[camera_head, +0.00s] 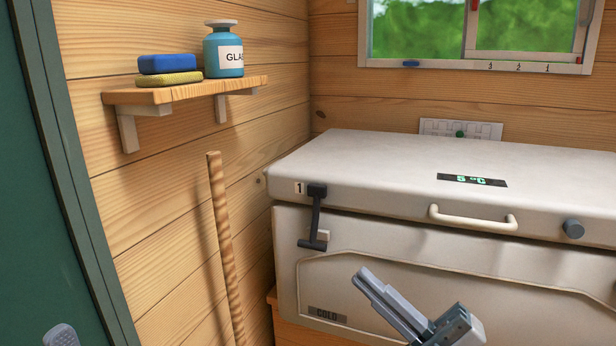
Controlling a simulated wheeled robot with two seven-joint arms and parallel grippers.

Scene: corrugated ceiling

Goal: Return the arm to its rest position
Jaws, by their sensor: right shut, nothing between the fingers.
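My right gripper (366,284) is in the lower middle of the head view, in front of the white chest cooler. Its grey fingers lie together, pointing up and to the left, and hold nothing. The chest cooler (350,165) has its lid down, with a cream handle (472,218) and a black latch (316,220) beside a label "1".
A wooden shelf (180,95) on the left wall holds a blue sponge (167,64), a yellow sponge (170,78) and a teal bottle (224,60). A wooden pole (224,250) leans on the wall below. A dark green panel (40,180) stands at far left. A window (420,30) is at the back.

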